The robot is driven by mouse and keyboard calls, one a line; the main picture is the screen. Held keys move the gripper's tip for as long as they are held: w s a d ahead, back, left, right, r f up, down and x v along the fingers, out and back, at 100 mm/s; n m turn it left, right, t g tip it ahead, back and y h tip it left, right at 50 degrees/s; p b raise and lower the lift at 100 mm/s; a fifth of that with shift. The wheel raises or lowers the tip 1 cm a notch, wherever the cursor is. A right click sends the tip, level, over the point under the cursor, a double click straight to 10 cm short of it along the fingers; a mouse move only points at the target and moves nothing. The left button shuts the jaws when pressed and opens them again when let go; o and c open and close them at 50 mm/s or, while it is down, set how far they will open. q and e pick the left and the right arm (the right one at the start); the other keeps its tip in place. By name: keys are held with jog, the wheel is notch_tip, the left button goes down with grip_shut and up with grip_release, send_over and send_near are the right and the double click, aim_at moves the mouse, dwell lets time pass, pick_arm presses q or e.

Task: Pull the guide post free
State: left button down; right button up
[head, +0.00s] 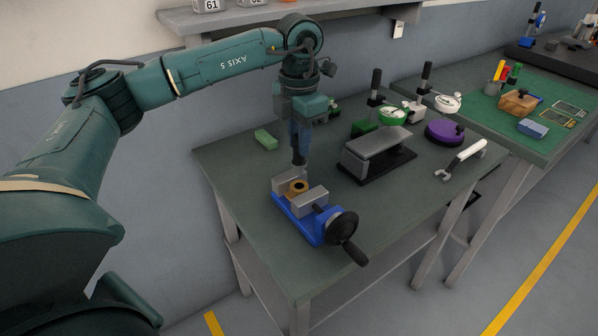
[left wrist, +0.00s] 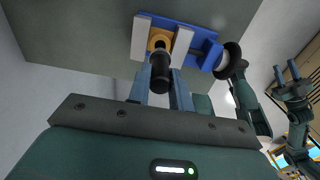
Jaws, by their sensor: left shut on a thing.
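My left gripper (head: 297,150) points down over the blue vise (head: 287,209) and is shut on the dark guide post (head: 299,157). In the left wrist view the black post (left wrist: 160,72) sits between the two blue fingers (left wrist: 160,90). A brass-coloured bushing (head: 298,187) is held between the grey vise jaws; it also shows in the left wrist view (left wrist: 160,36). The post's lower end meets the bushing in the picture; I cannot tell how deep it sits. My right gripper (left wrist: 286,70) shows at the right of the left wrist view, fingers apart and empty.
The vise's black handwheel (head: 341,226) sticks out toward the front edge. A grey block on a black base (head: 376,160), a purple disc (head: 444,132), dial gauges and a green block (head: 265,139) stand on the green table (head: 235,163).

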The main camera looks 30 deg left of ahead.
pick_arm(q)
jog(key=shift+r+p, duration=1.3)
jog(key=shift+r, duration=0.85)
jog(key=shift+f, duration=0.1)
